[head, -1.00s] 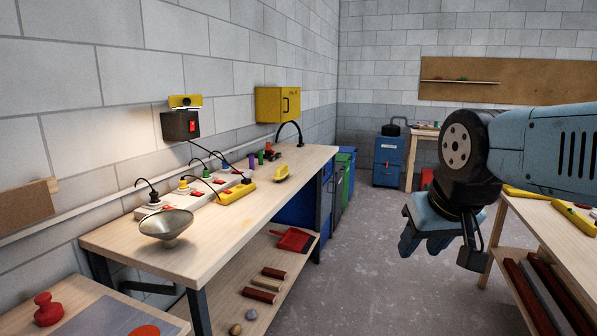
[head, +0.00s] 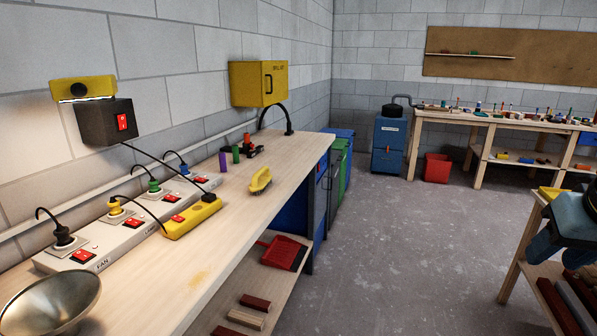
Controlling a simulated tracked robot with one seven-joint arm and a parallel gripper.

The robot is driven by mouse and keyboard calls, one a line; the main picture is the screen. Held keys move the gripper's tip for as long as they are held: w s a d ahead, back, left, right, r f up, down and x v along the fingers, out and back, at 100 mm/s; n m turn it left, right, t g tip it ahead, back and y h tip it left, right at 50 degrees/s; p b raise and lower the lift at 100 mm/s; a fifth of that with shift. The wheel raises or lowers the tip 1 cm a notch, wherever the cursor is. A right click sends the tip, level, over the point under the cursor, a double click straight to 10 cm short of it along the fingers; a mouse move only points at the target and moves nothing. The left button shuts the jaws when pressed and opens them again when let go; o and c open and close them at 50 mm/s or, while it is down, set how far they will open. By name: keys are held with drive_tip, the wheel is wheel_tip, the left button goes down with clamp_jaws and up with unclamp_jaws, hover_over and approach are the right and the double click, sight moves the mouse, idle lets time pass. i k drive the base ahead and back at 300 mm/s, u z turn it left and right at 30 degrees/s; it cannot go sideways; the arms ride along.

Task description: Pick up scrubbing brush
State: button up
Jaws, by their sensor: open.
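The scrubbing brush (head: 261,181) has a yellow back and pale bristles. It lies on the left wooden workbench (head: 232,232), to the right of the yellow power strip and near the bench's right edge. My gripper (head: 562,246) is at the right edge of the head view, partly cut off by the frame. It is open, with blue fingers pointing down, and is well apart from the brush, across the aisle in the picture.
A metal bowl (head: 48,304), a power strip (head: 192,217) with plugs and cords, and small coloured cylinders (head: 236,154) stand on the bench. A lamp's curved neck (head: 284,118) rises behind. A red dustpan (head: 280,252) lies on the lower shelf. The aisle floor (head: 390,240) is clear.

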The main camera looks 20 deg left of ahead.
sight(259, 182)
drive_tip(key=u, duration=0.1)
drive_tip(key=i, duration=1.1)
drive_tip(key=u, duration=0.85)
drive_tip(key=i, duration=0.85)
drive_tip(key=u, duration=0.7)
drive_tip(key=k, duration=0.7)
drive_tip(key=u, duration=0.2)
drive_tip(key=i, duration=0.8)
drive_tip(key=z, duration=0.1)
